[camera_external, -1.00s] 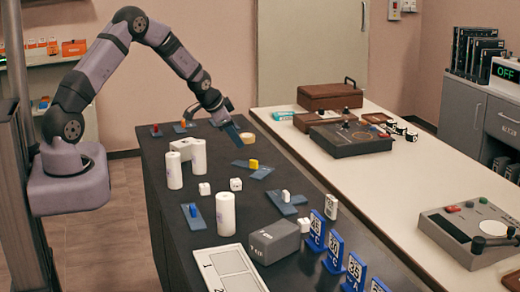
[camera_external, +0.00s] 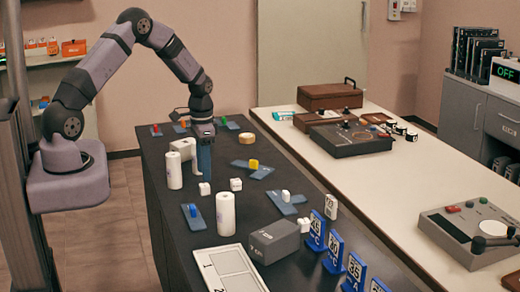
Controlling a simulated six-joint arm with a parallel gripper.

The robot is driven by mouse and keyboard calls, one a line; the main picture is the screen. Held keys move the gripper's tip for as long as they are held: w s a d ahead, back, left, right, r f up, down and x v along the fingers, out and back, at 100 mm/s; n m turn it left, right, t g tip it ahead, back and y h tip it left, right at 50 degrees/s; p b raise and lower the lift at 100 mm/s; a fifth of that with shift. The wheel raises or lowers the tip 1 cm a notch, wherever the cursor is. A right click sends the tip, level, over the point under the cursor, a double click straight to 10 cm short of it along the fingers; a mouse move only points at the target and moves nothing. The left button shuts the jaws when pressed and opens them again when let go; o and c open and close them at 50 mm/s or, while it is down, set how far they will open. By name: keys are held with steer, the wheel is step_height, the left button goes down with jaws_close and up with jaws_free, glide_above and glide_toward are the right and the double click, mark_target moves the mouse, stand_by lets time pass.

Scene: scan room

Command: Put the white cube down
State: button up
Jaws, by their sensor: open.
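Several small white cubes are on the dark table: one white cube (camera_external: 205,189) just below my gripper, another white cube (camera_external: 236,184) to its right, and one (camera_external: 304,225) near the blue number stands. My gripper (camera_external: 205,176) points straight down over the table, its blue fingers beside the white arch-shaped block. It is open and I see nothing held in it. Its tips appear just behind or above the nearest cube; I cannot tell if they touch it or the table.
A white arch block (camera_external: 187,148), two white cylinders (camera_external: 174,170) (camera_external: 226,214), and a grey box (camera_external: 274,242) stand on the dark table (camera_external: 180,238). Blue plates with coloured pegs (camera_external: 262,171) and a tape roll (camera_external: 247,138) lie about. Blue number stands (camera_external: 335,252) line the right edge.

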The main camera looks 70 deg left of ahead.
mark_target(204, 185)
steer(key=shift+s+d+f+p, duration=0.1)
steer(key=shift+f+p, duration=0.35)
steer(key=shift+f, duration=0.15)
steer(key=shift+f+p, duration=0.9)
steer(key=shift+f, duration=1.2)
jaws_close()
